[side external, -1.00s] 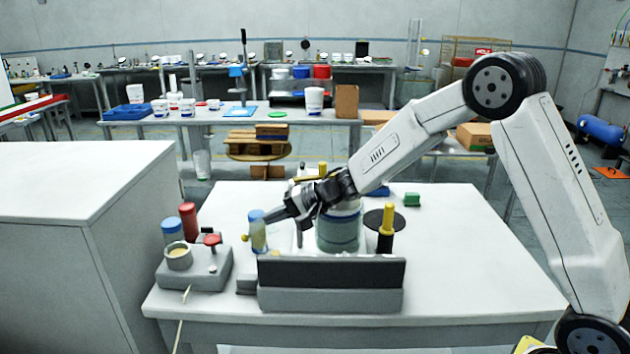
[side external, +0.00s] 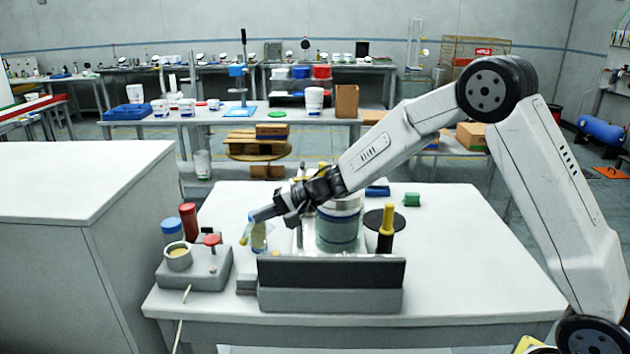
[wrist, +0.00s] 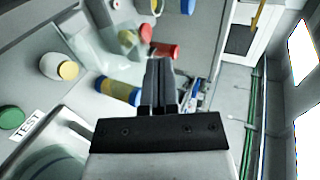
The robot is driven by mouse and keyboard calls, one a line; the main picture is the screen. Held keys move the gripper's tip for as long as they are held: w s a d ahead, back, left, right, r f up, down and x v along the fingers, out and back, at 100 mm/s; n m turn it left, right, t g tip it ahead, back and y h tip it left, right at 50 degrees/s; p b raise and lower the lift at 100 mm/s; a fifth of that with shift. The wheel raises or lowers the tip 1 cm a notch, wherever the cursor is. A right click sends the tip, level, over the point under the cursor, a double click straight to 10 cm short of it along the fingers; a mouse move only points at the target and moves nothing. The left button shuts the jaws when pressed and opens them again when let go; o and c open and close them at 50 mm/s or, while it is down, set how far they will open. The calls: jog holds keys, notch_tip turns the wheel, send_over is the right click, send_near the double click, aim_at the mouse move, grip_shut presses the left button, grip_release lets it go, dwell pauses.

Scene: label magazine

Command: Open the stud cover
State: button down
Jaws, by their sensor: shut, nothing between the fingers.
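My gripper (side external: 254,217) is shut and empty, pointing left and down at the front left of the white table. Its tips are at the top of a small clear, yellowish piece (side external: 259,240). A tilted green-yellow part (side external: 246,232) shows just left of the tips. I cannot tell for certain which part is the stud cover. In the wrist view the shut fingers (wrist: 159,68) are near a blue and yellow cylinder (wrist: 118,90). A clear, see-through piece (wrist: 92,45) with a yellow part lies beyond. Contact cannot be told.
A grey block (side external: 213,268) with a red knob, a cup and red and blue cylinders stands to the left. A dark-faced grey rail (side external: 331,286) is in front. A large jar (side external: 338,230) and a yellow-handled post (side external: 387,228) stand right.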

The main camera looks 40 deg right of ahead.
jog(key=shift+r, duration=0.15)
jog(key=shift+r, duration=0.7)
jog(key=s+d+r, duration=0.6)
jog(key=r, duration=0.4)
jog(key=shift+s+d+r, duration=0.2)
jog(key=shift+s+d, duration=0.1)
dwell(0.3)
